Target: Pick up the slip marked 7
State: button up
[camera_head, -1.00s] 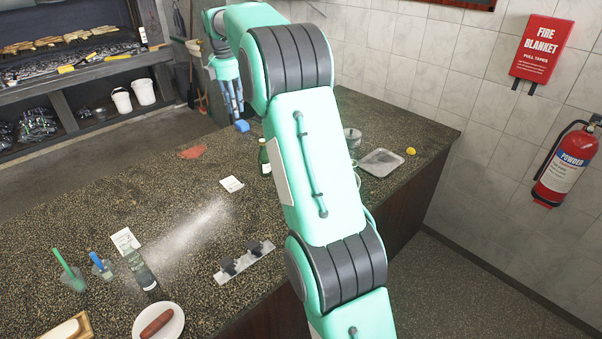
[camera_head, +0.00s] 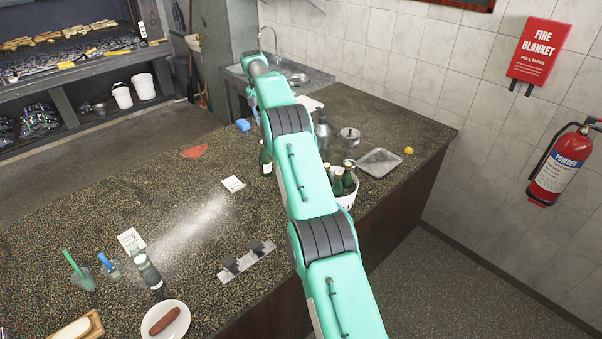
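Two small white slips with dark marks show in the head view. One slip (camera_head: 233,184) lies flat near the middle of the counter (camera_head: 120,208). The other slip (camera_head: 131,241) is at the left, close to a dark bottle and the cups. Their marks are too small to read for sure, so I cannot tell which carries the 7. My arm reaches over the counter from the lower right towards the sink. My gripper is not visible past the arm's far end, so its opening and contents are hidden.
A metal strip with black clips (camera_head: 247,262) lies at the front edge. A plate with a sausage (camera_head: 163,320) and cups stand left. A green bottle (camera_head: 266,158), a bucket of bottles (camera_head: 345,190) and a metal tray (camera_head: 380,162) are near my arm. The counter's middle is clear.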

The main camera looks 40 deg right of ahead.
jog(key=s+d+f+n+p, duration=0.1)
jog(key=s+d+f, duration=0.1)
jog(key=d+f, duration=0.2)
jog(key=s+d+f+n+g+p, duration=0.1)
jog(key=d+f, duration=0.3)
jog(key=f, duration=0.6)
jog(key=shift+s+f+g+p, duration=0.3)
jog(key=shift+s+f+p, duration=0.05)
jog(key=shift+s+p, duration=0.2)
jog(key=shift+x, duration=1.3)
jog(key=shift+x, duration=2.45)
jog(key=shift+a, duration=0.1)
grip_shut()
